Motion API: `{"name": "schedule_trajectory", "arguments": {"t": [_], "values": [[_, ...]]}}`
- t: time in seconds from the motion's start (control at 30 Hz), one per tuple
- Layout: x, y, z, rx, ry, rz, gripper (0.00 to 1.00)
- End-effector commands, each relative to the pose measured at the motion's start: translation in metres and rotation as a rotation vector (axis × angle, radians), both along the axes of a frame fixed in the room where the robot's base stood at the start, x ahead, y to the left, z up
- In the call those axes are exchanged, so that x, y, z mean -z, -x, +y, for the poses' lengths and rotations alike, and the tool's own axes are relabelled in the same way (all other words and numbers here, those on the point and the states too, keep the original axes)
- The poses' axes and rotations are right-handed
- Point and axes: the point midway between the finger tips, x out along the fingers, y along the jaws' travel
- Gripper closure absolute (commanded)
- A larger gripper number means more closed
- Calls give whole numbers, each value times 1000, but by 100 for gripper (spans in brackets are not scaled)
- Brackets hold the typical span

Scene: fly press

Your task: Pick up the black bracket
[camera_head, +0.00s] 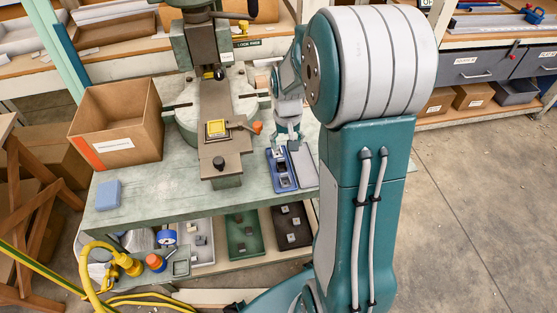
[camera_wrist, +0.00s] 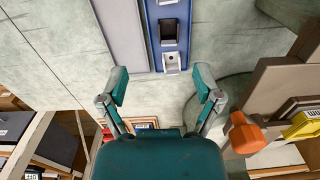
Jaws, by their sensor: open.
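The black bracket (camera_wrist: 169,30) lies in a narrow blue tray (camera_wrist: 152,28) at the top of the wrist view. A pale metal bracket (camera_wrist: 172,62) with a hole sits in the same tray, closer to my gripper. The blue tray also shows in the head view (camera_head: 292,184) on the green bench, right of the press; the pieces in it are small there. My gripper (camera_wrist: 162,84) is open and empty, its fingertips spread on either side of the tray's end in the wrist view. In the head view my gripper (camera_head: 287,133) is just beyond the tray.
A grey tray (camera_wrist: 122,30) lies beside the blue one. The fly press (camera_head: 216,100), with a yellow piece (camera_head: 216,128) and orange-knobbed lever (camera_head: 257,128), stands close by. A cardboard box (camera_head: 118,125) and blue block (camera_head: 108,195) are at the bench's left.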

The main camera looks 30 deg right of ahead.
Motion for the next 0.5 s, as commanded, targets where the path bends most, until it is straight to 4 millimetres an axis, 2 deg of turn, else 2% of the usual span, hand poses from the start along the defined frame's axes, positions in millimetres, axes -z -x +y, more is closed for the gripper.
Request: {"name": "schedule_trajectory", "arguments": {"t": [0.2, 0.5], "values": [[35, 0, 3, -2, -1, 5, 17], [65, -3, 0, -2, -4, 4, 17]]}}
